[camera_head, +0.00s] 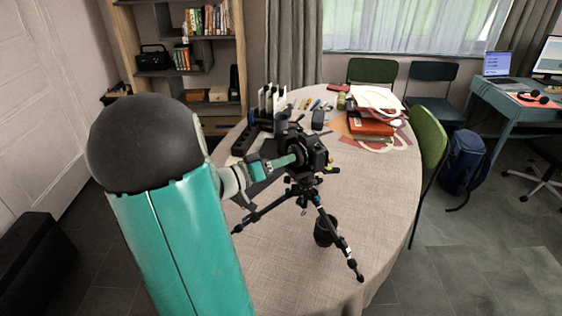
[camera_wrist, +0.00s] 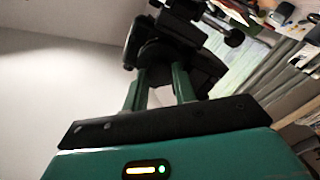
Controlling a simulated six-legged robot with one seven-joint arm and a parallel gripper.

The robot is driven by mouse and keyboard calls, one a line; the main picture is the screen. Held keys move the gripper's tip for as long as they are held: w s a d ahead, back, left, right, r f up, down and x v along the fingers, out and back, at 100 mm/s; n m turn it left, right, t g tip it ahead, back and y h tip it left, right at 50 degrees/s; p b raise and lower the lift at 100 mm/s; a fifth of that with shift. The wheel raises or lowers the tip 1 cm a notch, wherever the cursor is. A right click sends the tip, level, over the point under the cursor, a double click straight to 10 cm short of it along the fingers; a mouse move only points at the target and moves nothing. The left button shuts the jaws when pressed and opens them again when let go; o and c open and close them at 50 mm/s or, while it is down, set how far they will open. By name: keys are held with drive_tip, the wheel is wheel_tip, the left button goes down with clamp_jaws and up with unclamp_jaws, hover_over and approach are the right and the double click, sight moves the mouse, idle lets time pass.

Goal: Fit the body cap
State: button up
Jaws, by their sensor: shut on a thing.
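A black camera (camera_head: 312,152) sits on a tripod (camera_head: 297,193) standing on the round table (camera_head: 385,205). My gripper (camera_head: 294,159) reaches it from the left, its green fingers at the camera's near left side. In the wrist view, my gripper (camera_wrist: 160,72) is shut on a dark round piece, seemingly the body cap (camera_wrist: 157,50), in front of the dark camera (camera_wrist: 198,68). Cap and camera look very close; whether they touch or the cap is seated cannot be told. A black lens (camera_head: 325,231) stands upright on the table by a tripod leg.
A dark holder (camera_head: 268,104) with upright plates stands behind the camera. A red-brown box and bag pile (camera_head: 371,124) lies at the back right, with small items along the back edge. The tripod legs spread below my gripper. The table's front right is clear.

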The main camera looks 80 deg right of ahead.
drive_tip(key=shift+s+d, duration=0.35)
drive_tip(key=shift+s, duration=0.1)
idle(2.0)
drive_tip(key=shift+m, duration=2.5)
drive_tip(key=shift+m, duration=1.5)
